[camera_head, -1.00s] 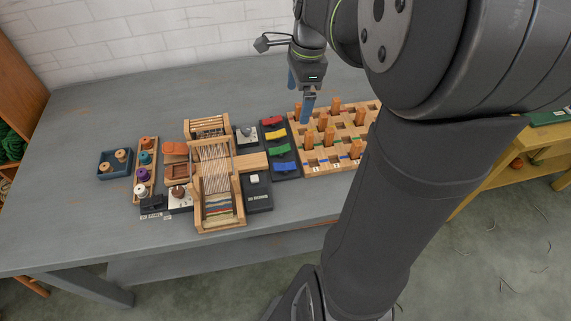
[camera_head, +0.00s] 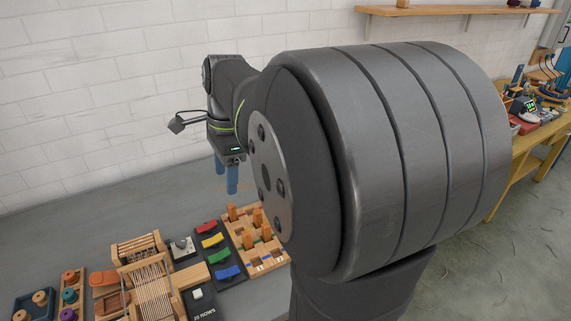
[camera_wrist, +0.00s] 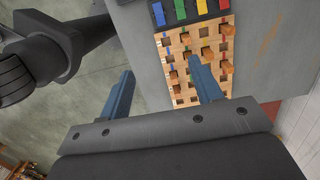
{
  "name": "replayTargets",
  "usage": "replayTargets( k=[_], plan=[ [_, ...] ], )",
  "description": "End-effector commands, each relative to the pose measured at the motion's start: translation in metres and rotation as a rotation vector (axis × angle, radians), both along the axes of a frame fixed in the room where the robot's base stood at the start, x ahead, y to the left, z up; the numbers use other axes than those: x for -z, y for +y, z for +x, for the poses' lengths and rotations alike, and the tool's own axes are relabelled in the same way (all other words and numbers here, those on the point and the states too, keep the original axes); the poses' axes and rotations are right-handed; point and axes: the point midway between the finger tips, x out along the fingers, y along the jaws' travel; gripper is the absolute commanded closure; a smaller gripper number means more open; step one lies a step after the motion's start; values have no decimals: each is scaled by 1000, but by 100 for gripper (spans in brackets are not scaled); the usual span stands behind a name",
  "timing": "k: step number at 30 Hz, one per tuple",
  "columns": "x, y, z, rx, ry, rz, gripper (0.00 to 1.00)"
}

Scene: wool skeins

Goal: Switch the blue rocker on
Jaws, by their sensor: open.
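The blue rocker (camera_head: 226,272) is the nearest of a row of coloured rockers on a dark panel (camera_head: 214,287), in front of the green one. In the wrist view the blue rocker (camera_wrist: 159,14) is at the top edge, partly cut off. I cannot tell which way it is tilted. My gripper (camera_head: 226,190) is open and empty, blue fingers pointing down, above and behind the panel. In the wrist view my gripper (camera_wrist: 160,68) has its fingers apart over the wooden peg board, away from the blue rocker.
The peg board (camera_head: 270,266) with upright orange pegs stands right beside the panel. Red (camera_head: 206,226), yellow (camera_head: 212,240) and green (camera_head: 219,256) rockers line up behind the blue one. A small loom (camera_head: 148,285) is to the left. The table's back left is clear.

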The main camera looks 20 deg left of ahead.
Motion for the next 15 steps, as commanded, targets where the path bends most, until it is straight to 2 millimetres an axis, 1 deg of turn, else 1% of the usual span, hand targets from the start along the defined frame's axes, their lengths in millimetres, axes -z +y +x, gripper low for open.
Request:
replayTargets(
  k=[1, 5, 6, 8, 9, 15],
  plan=[
    [0, 0, 0, -1, 0, 0, 51],
    [5, 1, 0, -34, 2, 5, 77],
    [8, 1, 1, -59, 3, 10, 84],
    [14, 2, 1, -111, 5, 19, 96],
    [19, 3, 1, -156, 6, 28, 100],
    [51, 7, 1, -438, 7, 85, 100]
  ],
)
